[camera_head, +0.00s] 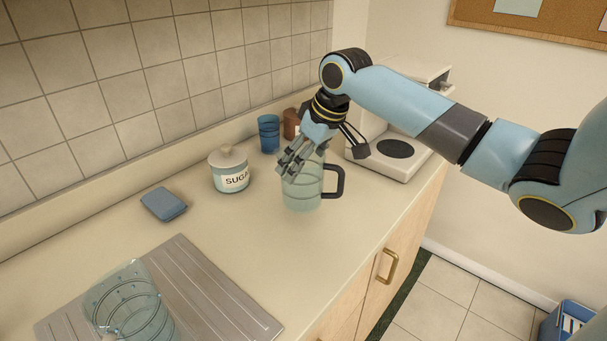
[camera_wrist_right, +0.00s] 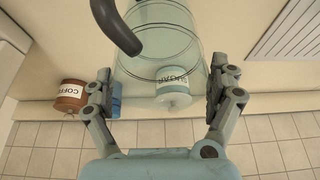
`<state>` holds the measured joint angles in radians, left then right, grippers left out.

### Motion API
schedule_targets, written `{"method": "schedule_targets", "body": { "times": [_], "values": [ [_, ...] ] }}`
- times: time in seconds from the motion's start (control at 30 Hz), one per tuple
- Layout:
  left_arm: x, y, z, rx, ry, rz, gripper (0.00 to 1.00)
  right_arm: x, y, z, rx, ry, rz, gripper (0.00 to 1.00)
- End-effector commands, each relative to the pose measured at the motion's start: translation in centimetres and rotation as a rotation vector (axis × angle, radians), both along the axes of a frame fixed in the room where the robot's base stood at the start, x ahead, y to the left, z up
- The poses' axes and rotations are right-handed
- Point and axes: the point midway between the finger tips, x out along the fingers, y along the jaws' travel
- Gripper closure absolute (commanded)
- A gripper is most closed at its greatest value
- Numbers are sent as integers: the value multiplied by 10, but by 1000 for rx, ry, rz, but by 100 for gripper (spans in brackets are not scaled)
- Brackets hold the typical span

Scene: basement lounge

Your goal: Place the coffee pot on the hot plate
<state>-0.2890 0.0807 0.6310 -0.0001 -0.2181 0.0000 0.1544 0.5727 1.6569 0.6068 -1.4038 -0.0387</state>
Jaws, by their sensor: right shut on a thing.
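The coffee pot (camera_head: 304,193) is clear glass with a dark handle and stands upright at the counter's middle; I cannot tell whether its base touches the counter. My right gripper (camera_head: 297,165) is shut on its upper body from above. In the right wrist view, the pot (camera_wrist_right: 150,45) lies between the two fingers of the gripper (camera_wrist_right: 161,92), its handle at the upper left. The hot plate (camera_head: 395,148) is a dark disc on the white coffee maker's base, right of and behind the pot. It is bare. My left gripper is not in view.
A sugar jar (camera_head: 230,172) stands left of the pot. Blue cups (camera_head: 268,134) and a brown canister (camera_head: 291,124) stand behind it near the tiled wall. A blue sponge-like block (camera_head: 163,204) and a metal drainboard (camera_head: 215,285) lie to the left.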

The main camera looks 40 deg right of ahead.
Motion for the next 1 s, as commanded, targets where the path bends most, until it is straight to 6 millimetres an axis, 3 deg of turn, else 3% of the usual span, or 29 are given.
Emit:
{"method": "schedule_targets", "body": {
  "times": [0.33,0.77,0.8,0.87,1.0],
  "values": [
    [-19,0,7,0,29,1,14,3,2,-39,0,2,0,65],
    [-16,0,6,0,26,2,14,3,1,-47,-1,1,1,65],
    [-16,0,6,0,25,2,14,3,1,-47,-1,1,1,6],
    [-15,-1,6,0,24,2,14,3,1,-46,-1,1,1,0],
    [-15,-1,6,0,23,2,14,3,1,-46,-1,1,1,0]
  ]
}}
